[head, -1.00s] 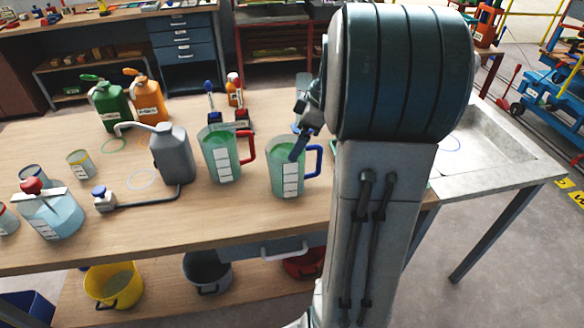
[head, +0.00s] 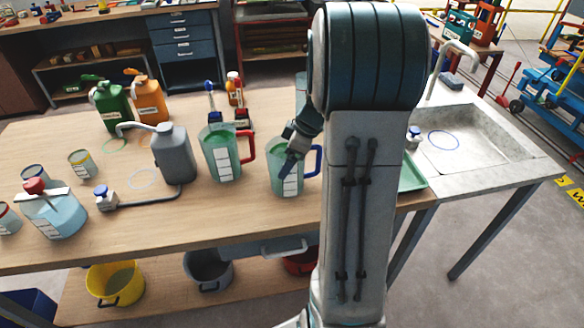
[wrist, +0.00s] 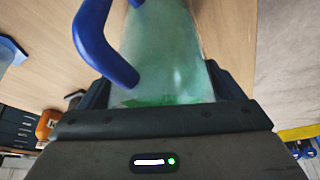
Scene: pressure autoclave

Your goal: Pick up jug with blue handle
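The jug with the blue handle (head: 291,184) is a clear jug with greenish liquid and a white label strip, upright on the wooden table. Its blue handle (head: 317,160) points right in the head view. My gripper (head: 287,158) is at the upper part of this jug, with a dark finger in front of its wall. In the wrist view, the jug body (wrist: 165,62) lies between my widely spread fingers (wrist: 162,92), with the blue handle (wrist: 98,42) at the left. The fingers are open around the jug; any contact is unclear.
A similar jug with a red handle (head: 220,160) stands close on the left. A grey canister (head: 174,155) stands farther left. A green tray (head: 411,178) and a sink (head: 465,140) are to the right, partly behind my arm.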

